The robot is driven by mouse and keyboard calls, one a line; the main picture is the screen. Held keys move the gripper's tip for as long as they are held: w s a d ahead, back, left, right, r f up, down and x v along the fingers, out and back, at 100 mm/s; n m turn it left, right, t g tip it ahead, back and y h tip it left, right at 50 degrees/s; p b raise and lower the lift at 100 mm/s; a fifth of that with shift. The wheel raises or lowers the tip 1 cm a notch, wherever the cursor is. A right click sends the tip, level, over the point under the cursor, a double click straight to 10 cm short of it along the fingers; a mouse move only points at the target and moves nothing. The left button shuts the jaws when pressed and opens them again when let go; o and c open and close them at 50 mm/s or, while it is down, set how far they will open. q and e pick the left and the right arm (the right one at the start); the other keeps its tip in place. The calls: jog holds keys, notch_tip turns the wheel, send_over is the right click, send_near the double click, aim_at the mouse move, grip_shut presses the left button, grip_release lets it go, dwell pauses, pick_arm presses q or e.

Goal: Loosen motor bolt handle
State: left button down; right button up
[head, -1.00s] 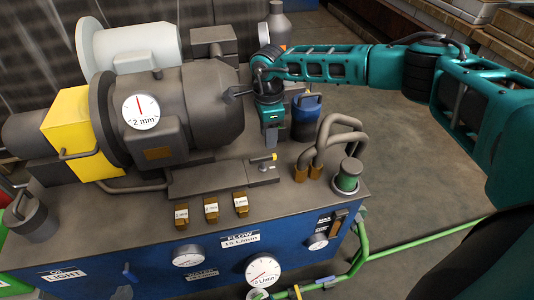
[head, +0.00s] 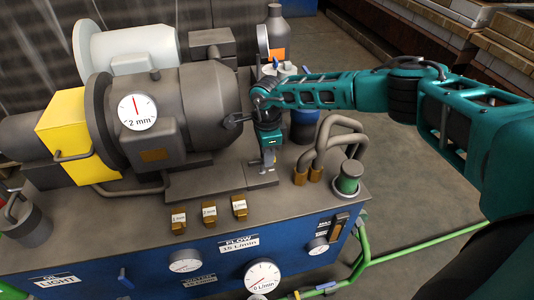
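The grey motor (head: 200,95) with a "2 mm" dial (head: 137,111) lies on its side on the bench. A flat grey base block (head: 205,183) sits in front of it. My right gripper (head: 268,164) points down over the right end of this block, where the small yellow-tipped bolt handle stood in view earlier. The gripper now hides the handle. The fingertips are small and close to the block; I cannot tell whether they are open, shut, or touching the handle. My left gripper is out of view.
Several brass blocks with tags (head: 209,211) stand at the bench front. Bent grey pipes (head: 345,124) and a green-banded cap (head: 348,178) stand to the right. A blue container (head: 304,125) is close behind my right gripper. Gauges line the blue front panel.

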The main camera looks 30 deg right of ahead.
grip_shut()
